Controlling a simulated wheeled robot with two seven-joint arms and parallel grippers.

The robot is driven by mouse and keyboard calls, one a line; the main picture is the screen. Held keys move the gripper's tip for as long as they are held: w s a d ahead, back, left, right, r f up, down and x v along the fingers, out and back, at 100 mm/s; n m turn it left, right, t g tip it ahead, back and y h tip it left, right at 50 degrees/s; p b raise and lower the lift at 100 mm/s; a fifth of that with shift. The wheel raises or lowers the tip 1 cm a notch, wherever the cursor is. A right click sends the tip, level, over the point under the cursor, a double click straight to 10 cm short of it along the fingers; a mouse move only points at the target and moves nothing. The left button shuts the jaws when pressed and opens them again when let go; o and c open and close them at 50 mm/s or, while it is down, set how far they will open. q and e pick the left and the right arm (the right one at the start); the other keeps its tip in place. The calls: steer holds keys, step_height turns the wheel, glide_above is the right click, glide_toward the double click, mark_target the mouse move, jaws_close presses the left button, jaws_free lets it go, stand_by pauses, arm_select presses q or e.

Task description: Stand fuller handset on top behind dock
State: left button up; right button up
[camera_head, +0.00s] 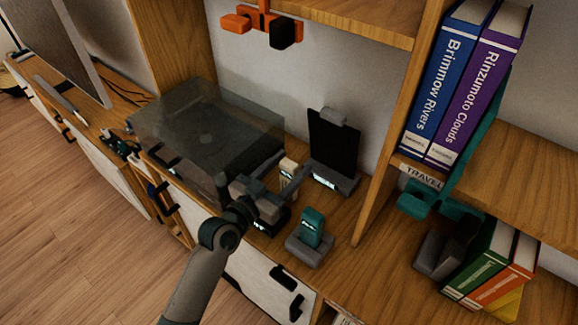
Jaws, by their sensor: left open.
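A teal handset (312,224) stands upright in a small grey dock (308,252) on the wooden cabinet top. A cream handset (289,166) stands farther back, its lower part hidden by my left gripper. My left gripper (287,180) is open, with its fingers pointing at the cream handset. I cannot tell whether they touch it. A small lit green spot shows by the gripper, but what it belongs to is hidden. I cannot read which handset is fuller.
A turntable with a smoky lid (205,135) stands left of the handsets. A black panel on a grey stand (333,145) is behind them. A shelf upright (385,165) and books (470,85) are to the right. Bare wood (345,235) lies right of the dock.

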arm_select(q)
steer(key=p+v, duration=0.1)
steer(key=v, duration=1)
steer(key=shift+d, duration=0.1)
steer(key=shift+s+a, duration=0.3)
steer(key=shift+s, duration=0.1)
steer(key=shift+r, duration=0.1)
arm_select(e)
steer(key=shift+g+h, duration=0.3)
steer(key=shift+g, duration=0.5)
steer(key=s, duration=0.1)
steer(key=s+d, duration=0.1)
steer(key=s, duration=0.1)
steer(key=s+d, duration=0.1)
steer(key=s, duration=0.1)
steer(key=shift+s+d+f, duration=0.15)
steer(key=shift+s, duration=0.05)
